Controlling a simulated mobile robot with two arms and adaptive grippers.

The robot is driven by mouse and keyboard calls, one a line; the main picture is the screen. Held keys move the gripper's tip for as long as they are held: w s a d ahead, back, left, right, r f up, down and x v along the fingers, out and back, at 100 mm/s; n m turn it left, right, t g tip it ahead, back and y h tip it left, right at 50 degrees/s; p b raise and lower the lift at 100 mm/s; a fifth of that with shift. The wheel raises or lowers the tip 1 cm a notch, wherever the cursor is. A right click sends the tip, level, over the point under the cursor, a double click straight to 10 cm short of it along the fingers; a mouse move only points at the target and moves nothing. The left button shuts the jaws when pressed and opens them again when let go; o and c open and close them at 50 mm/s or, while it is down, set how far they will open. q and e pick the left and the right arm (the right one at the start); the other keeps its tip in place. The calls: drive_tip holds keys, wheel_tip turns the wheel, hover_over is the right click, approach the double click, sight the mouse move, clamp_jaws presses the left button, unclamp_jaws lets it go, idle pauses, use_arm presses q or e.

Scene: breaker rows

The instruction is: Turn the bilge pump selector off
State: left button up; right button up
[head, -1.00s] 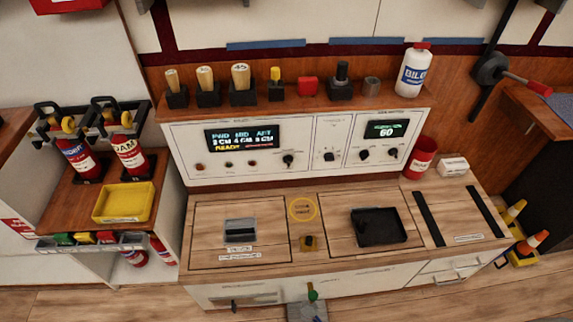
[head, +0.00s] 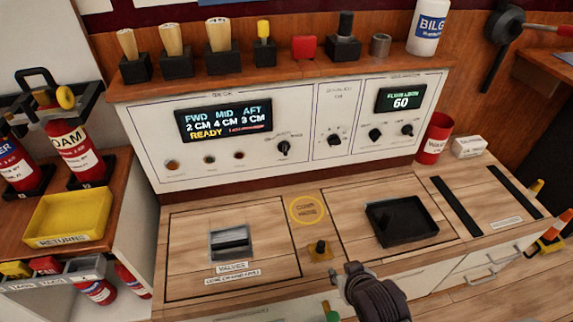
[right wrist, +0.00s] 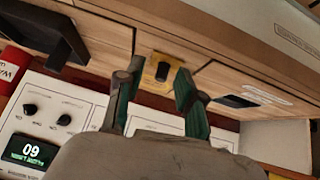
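The white control panel (head: 200,165) stands on the counter with several black knobs. Another knob (head: 334,139) is on the middle section. The small lettering is too blurred to tell which is the bilge pump selector or its setting. My right gripper (head: 358,273) is at the counter's front edge, apart from the panel. The right wrist view shows its two green-lined fingers (right wrist: 156,88) apart, with nothing between them. My left gripper is not in view.
A black knob on a yellow base (head: 320,250) is on the counter, left of the right gripper. A black tray (head: 400,220) lies behind the gripper. A red can (head: 434,140) and white box (head: 468,147) stand right of the panel. Several tools line the shelf above.

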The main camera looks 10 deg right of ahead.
drive_tip(key=w+r+t, duration=0.1)
drive_tip(key=w+t, duration=0.1)
drive_tip(key=w, duration=0.2)
drive_tip(key=w+r+m+t+h, duration=0.1)
drive_tip(key=w+r, duration=0.1)
drive_tip(key=w, duration=0.2)
drive_tip(key=w+r+t, duration=0.2)
drive_tip(key=w, duration=0.2)
drive_tip(key=shift+a+m+t, duration=0.3)
drive_tip(key=w+a+r+n+t+y, duration=0.1)
drive_tip(key=w+a+r+t+y, duration=0.1)
drive_tip(key=w+a+r+t, duration=0.35)
drive_tip(key=g+b, duration=0.1)
drive_tip(key=b, duration=0.1)
approach(286, 151)
drive_tip(key=w, duration=0.3)
drive_tip(key=w+b, duration=0.1)
drive_tip(key=w, duration=0.4)
drive_tip(key=shift+a, duration=0.15)
drive_tip(key=shift+w, duration=0.5)
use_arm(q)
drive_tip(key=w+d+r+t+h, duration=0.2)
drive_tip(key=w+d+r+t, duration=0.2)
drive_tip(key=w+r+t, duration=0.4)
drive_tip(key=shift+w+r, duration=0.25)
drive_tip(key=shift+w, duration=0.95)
use_arm(e)
clamp_jaws()
